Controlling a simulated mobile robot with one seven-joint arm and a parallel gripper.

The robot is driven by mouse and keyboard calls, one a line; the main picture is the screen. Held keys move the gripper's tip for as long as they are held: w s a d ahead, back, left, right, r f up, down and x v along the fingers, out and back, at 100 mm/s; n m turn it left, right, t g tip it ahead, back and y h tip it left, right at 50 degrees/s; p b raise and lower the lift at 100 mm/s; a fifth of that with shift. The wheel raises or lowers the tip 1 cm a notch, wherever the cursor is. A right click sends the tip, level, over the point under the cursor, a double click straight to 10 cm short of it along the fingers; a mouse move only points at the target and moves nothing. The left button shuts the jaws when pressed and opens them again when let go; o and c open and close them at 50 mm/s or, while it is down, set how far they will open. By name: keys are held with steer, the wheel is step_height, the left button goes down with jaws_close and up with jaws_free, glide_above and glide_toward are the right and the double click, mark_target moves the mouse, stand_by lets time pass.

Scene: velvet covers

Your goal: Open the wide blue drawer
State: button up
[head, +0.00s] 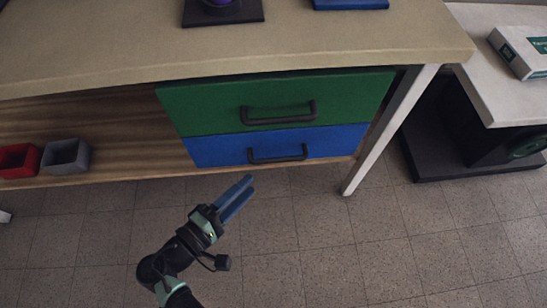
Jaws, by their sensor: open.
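The wide blue drawer (219,150) is the lower of two drawers under the tabletop. It looks shut, with its front roughly in line with the green drawer above. Its dark bar handle (277,155) is on the middle of its front. My gripper (246,185) is below and to the left of the handle, in front of the drawer unit, over the floor in this view. Its blue fingers point up and right toward the drawer, parted and empty. It appears apart from the drawer and handle.
The green drawer (200,103) with its own handle (279,113) is directly above. A pale table leg (385,140) stands right of the drawers. Red (18,160) and grey (67,156) boxes sit on the wooden shelf at left. The floor (320,245) in front is clear.

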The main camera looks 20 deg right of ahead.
mark_target(273, 162)
steer(key=b+x, duration=0.2)
steer(key=x, duration=0.9)
steer(key=shift+b, duration=0.35)
jaws_close()
stand_by(0.7)
